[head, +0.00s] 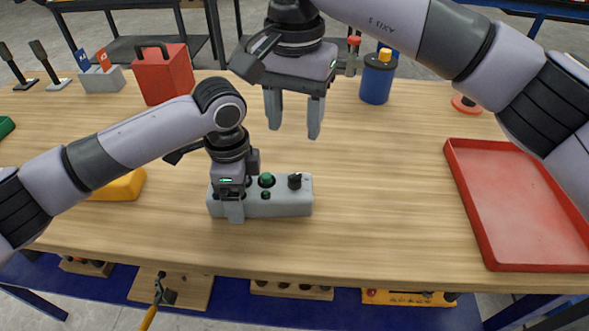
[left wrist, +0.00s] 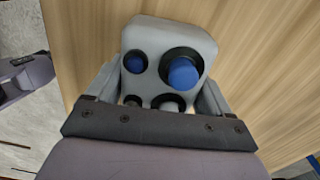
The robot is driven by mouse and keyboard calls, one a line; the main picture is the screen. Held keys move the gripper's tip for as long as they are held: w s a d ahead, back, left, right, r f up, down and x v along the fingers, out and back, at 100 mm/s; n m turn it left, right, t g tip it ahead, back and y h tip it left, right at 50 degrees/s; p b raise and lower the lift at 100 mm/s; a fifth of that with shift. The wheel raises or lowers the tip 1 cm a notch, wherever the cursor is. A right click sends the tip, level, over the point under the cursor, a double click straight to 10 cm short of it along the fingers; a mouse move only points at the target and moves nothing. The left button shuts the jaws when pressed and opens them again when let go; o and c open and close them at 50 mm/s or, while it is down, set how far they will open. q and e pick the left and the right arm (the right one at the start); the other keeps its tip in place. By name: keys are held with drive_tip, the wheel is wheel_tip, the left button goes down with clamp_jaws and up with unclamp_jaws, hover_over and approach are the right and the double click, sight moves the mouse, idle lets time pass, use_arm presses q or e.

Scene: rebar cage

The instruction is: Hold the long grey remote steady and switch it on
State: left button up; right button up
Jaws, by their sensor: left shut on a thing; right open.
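The long grey remote (head: 290,207) lies flat on the wooden table in the head view. A green button, a smaller dark green button and a black knob (head: 294,181) show on its top towards the right end. My left gripper (head: 233,212) comes down on the left part of the remote and is shut on it, hiding that part. My right gripper (head: 295,115) is open and empty, above the table behind the remote.
A red tray (head: 470,205) lies at the right. A red box (head: 163,75), a blue canister (head: 377,80) and small flags in a holder (head: 101,80) stand at the back. A yellow thing (head: 120,187) lies behind my left arm. The table between remote and tray is clear.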

sight(295, 175)
wheel_tip(295, 175, down, 12)
drive_tip(key=shift+r, duration=0.2)
